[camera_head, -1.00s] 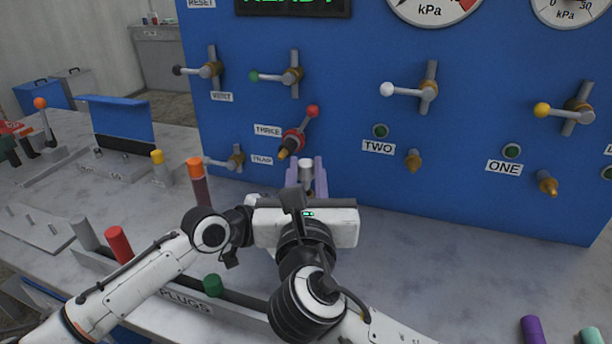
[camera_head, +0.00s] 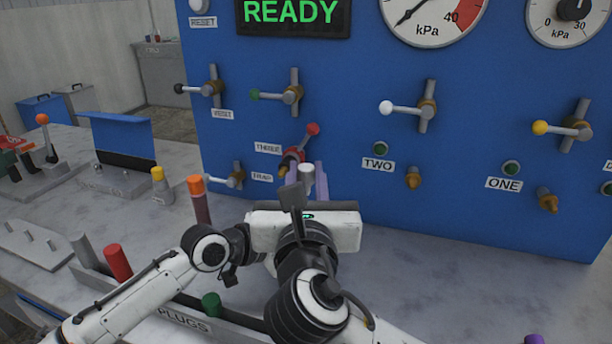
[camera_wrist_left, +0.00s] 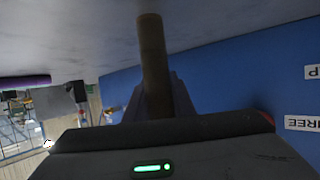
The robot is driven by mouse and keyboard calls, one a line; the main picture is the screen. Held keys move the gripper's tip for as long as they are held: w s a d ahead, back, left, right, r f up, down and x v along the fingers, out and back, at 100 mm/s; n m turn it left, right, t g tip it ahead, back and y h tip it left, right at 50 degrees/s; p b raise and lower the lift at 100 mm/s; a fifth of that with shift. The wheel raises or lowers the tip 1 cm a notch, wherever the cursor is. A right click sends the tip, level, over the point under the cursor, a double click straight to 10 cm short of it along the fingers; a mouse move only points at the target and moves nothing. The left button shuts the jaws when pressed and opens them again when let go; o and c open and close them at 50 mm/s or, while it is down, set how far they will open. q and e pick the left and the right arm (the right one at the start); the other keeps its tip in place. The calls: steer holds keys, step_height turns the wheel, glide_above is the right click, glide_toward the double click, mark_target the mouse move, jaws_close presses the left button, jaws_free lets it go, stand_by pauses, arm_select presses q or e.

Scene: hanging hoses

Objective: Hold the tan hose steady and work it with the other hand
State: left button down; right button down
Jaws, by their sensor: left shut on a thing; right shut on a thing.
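In the left wrist view my left gripper (camera_wrist_left: 157,98) has its dark purple fingers closed on the brownish tan hose (camera_wrist_left: 152,45), a thick round length that sticks out beyond the fingertips. In the head view my left arm comes in from the left, but its fingers and the tan hose cannot be made out. My right gripper (camera_head: 306,180) is in front of the blue panel, its lilac fingers shut around a pale grey cylinder (camera_head: 306,174). I cannot tell whether that cylinder belongs to the hose.
The red-handled valve at THREE (camera_head: 293,157) is just behind my right fingers. The blue panel (camera_head: 340,110) carries other valves and ports. An orange-topped tube (camera_head: 200,205) stands beside my left arm. Plugs stand along the front rack (camera_head: 185,318). The tabletop (camera_head: 450,280) at right is mostly clear.

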steer(key=shift+r, duration=1.55)
arm_select(q)
steer(key=c, duration=1.4)
jaws_free()
steer(key=shift+c, duration=0.2)
steer(key=shift+a, duration=0.1)
